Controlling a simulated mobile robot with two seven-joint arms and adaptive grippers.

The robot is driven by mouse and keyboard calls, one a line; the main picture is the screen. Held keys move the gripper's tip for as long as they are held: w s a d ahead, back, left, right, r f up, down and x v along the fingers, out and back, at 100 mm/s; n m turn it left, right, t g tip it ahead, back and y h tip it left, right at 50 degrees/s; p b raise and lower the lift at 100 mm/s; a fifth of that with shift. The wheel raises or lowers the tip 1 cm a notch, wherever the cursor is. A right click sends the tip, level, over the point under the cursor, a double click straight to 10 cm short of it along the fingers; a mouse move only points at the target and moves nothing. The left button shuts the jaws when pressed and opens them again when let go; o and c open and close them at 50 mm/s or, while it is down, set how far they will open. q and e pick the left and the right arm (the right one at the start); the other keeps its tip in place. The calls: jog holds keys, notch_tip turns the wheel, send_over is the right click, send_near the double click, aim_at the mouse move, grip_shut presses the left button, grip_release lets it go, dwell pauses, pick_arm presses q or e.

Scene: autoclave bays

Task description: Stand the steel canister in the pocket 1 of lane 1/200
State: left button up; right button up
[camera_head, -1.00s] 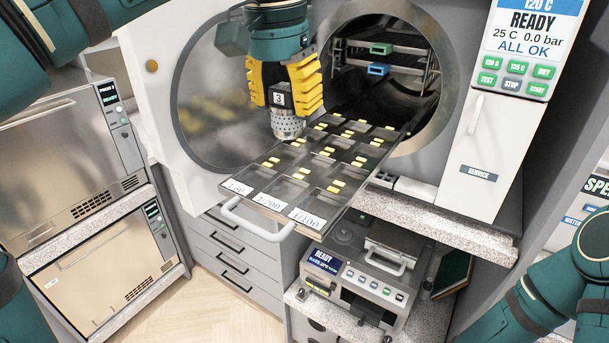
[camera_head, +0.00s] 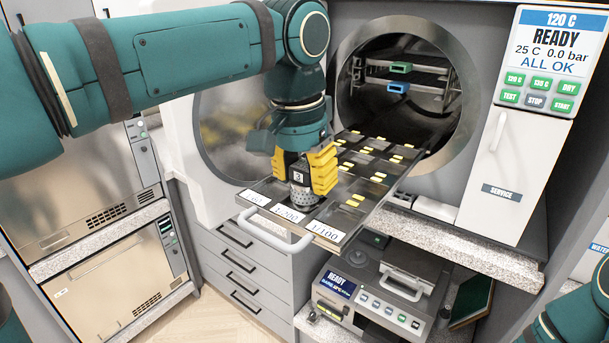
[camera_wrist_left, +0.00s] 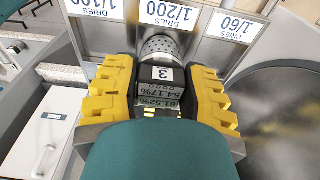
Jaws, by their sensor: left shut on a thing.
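The steel canister (camera_head: 304,195) has a perforated lower end and a dark label with a 3. My left gripper (camera_head: 308,172) is shut around it, with yellow fingers on both sides. The canister looks upright, low over the front end of the pulled-out tray (camera_head: 372,222), just behind the 1/200 label (camera_head: 288,214). In the left wrist view, the canister's perforated end (camera_wrist_left: 160,46) lines up with the 1/200 label (camera_wrist_left: 168,13). The pocket beneath it is hidden, and I cannot tell whether the canister touches the tray. My right gripper is out of view.
The tray extends from the round autoclave chamber (camera_head: 405,120), with yellow-marked pockets behind the canister. A tray handle (camera_head: 272,236) juts out in front. Below stands a small READY device (camera_head: 375,290). The service panel (camera_head: 510,180) stands to the right.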

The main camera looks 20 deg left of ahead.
aim_at(297, 184)
pick_arm(q)
jog(key=shift+f, duration=0.15)
jog(key=o, duration=1.1)
jog(key=shift+o, duration=0.2)
notch_tip(297, 184, up, 12)
jog(key=s+p, duration=0.1)
jog(key=p, duration=0.2)
jog(key=shift+s+a, duration=0.3)
